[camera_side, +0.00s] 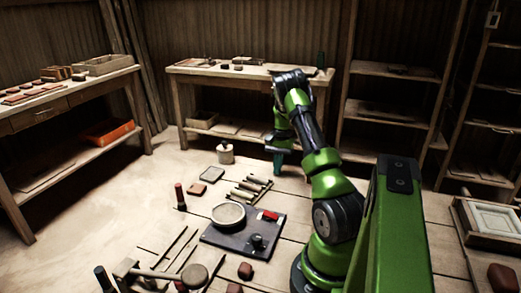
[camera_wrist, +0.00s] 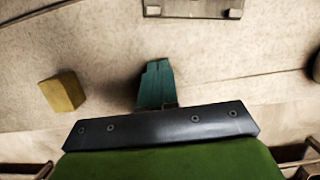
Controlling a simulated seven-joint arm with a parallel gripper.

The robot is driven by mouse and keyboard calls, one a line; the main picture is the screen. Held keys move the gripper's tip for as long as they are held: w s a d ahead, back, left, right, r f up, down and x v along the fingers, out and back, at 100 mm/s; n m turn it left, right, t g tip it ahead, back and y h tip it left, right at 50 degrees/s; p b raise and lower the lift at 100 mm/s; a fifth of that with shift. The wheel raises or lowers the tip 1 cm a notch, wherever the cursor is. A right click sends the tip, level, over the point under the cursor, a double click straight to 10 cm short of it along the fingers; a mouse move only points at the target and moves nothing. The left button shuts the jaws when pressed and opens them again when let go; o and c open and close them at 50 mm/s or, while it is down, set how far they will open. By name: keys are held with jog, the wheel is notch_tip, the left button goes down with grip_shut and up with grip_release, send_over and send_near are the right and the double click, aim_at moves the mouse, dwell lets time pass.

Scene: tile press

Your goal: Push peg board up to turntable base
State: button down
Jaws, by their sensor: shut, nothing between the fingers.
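A dark square board, which looks like the turntable base (camera_side: 218,239), lies on the floor and carries a pale round disc (camera_side: 228,214), a red piece and a black knob. Just behind it, a low rack with several short rods, which looks like the peg board (camera_side: 237,194), lies at an angle. A narrow gap seems to separate the two. My gripper (camera_side: 278,165), with teal fingers, points down behind and right of the rack, low near the floor. In the wrist view my fingers (camera_wrist: 155,85) are together and empty. Neither board can be clearly identified there.
A yellowish block (camera_wrist: 62,91) and a grey bar (camera_wrist: 193,8) show in the wrist view. Loose tools lie in front. A workbench (camera_side: 240,75) stands behind.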

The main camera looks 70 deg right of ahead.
aim_at(227, 196)
jog(key=v, duration=1)
jog(key=w+a+n, duration=0.4)
jog(key=w+a, duration=0.3)
jog(key=w, duration=0.3)
jog(key=w+a+n+g+h, duration=0.2)
jog(key=w+a+n+g, duration=0.1)
jog(key=w+a+n, duration=0.7)
jog(key=shift+m, duration=0.5)
jog(key=x, duration=0.7)
jog(key=a+x, duration=0.1)
jog(key=x, duration=0.2)
jog(key=shift+s+f, duration=0.2)
jog(key=shift+f, duration=0.05)
jog(key=shift+s+a+r, duration=0.15)
jog(key=shift+s+a, duration=0.2)
jog(key=shift+s, duration=0.5)
jog(key=shift+s+a, duration=0.35)
jog(key=shift+s, duration=0.45)
jog(key=shift+s+a, duration=0.4)
jog(key=shift+s, duration=0.45)
